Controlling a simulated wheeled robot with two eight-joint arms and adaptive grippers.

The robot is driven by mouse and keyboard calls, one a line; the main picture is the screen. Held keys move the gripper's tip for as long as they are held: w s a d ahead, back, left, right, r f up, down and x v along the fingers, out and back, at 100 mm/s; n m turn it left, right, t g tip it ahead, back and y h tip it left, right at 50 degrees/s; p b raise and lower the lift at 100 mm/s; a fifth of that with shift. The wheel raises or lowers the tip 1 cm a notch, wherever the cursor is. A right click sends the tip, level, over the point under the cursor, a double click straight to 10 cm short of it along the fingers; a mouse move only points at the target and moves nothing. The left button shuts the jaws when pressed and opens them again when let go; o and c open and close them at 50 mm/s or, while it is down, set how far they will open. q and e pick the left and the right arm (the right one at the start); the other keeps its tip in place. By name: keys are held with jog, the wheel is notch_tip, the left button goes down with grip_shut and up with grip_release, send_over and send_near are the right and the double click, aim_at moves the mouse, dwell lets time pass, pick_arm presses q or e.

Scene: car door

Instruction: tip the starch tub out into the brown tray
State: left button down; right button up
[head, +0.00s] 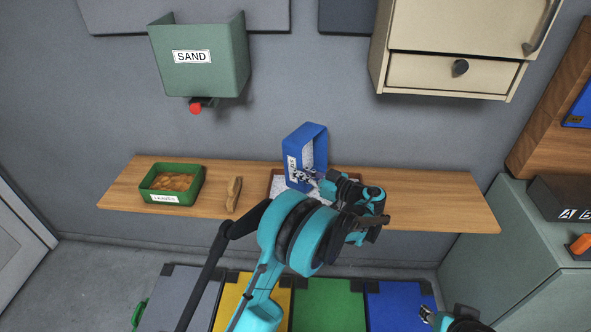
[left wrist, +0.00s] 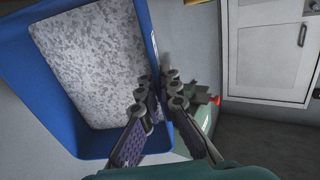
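The blue starch tub (head: 305,150) is held tilted over the brown tray (head: 275,186) on the wooden shelf, its label turned sideways. Its blue wall and speckled white contents also fill much of the left wrist view (left wrist: 90,60). My left gripper (head: 322,180) is shut on the tub's wall near the rim; in the left wrist view its fingers (left wrist: 163,85) meet at that edge. Pale material shows in the tray, which is partly hidden by the tub and my left arm. My right gripper (head: 428,314) is low at the bottom right, away from the shelf; its opening is unclear.
A green leaves tray (head: 172,184) and a brown scoop-like piece (head: 233,194) lie left on the shelf (head: 440,190). A green SAND hopper (head: 200,60) and a cream cabinet (head: 450,50) hang above. The shelf's right end is clear. Coloured bins (head: 330,305) stand below.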

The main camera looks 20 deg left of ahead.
pick_arm(q)
jog(key=shift+s+d+f+y, duration=0.1)
jog(key=shift+d+f+y, duration=0.1)
jog(key=shift+d+y, duration=0.3)
jog(key=shift+s+d+r+t+y, duration=0.15)
jog(key=shift+d+t+y, duration=0.1)
jog(key=shift+d+y, duration=0.35)
jog(key=shift+s+d+f+t+y, duration=0.1)
jog(key=shift+d+t+y, duration=0.25)
jog(key=shift+y, duration=0.35)
jog(key=shift+d+r, duration=0.1)
dwell(0.8)
jog(key=shift+r+p, duration=1.3)
jog(key=shift+r, duration=1.2)
